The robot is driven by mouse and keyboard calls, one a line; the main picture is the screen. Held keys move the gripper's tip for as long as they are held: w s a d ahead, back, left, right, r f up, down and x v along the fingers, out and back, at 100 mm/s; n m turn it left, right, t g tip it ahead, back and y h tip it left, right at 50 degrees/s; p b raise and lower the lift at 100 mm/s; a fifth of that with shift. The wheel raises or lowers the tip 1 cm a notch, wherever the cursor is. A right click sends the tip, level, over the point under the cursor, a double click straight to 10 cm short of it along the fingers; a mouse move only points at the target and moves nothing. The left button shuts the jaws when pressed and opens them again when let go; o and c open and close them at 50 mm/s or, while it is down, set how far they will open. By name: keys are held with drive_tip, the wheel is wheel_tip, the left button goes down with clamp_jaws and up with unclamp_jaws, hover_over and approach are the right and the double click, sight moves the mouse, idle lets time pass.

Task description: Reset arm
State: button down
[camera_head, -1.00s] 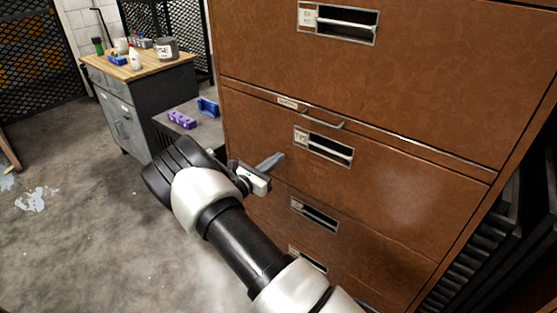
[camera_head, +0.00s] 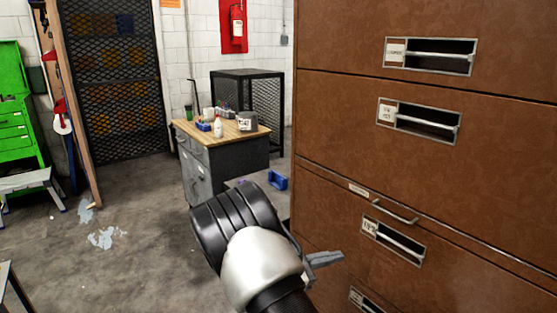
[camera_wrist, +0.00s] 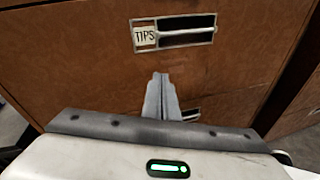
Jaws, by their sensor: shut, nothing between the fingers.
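My gripper (camera_head: 326,259) is in front of the brown drawer cabinet (camera_head: 365,165), low in the head view, with part of my arm hiding its base. In the wrist view, my gripper (camera_wrist: 160,82) shows its two fingers pressed together with nothing between them. The fingers point toward the cabinet front, below the label holder marked TIPS (camera_wrist: 172,34). I cannot tell how close the fingertips are to the cabinet face. The cabinet drawers in view look closed.
A wood-topped workbench (camera_head: 262,130) with small containers stands behind, left of the cabinet. A blue bin (camera_head: 277,180) sits low beside the cabinet. A green tool chest (camera_head: 22,125) and a step stool (camera_head: 30,182) are far left. The concrete floor (camera_head: 130,265) at left is mostly clear.

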drive_tip(key=s+d+r+m+g+y, duration=0.3)
drive_tip(key=s+r+m, duration=0.2)
drive_tip(key=s, duration=0.2)
drive_tip(key=s+d+r+m+g+y, duration=0.2)
drive_tip(key=s+r+m+y, duration=0.2)
drive_tip(key=s+r+m, duration=0.25)
drive_tip(key=s+a+r+m+t+y, duration=0.2)
drive_tip(key=s+a+r+m+y, duration=0.25)
drive_tip(key=s, duration=0.45)
drive_tip(key=s+a+r+m+t+y, duration=0.3)
drive_tip(key=s+r+m, duration=0.15)
drive_tip(key=s, duration=0.45)
wheel_tip(320, 180, up, 18)
drive_tip(key=p, duration=1.8)
drive_tip(key=shift+r+g, duration=0.2)
drive_tip(key=shift+g, duration=0.1)
drive_tip(key=shift+w, duration=0.1)
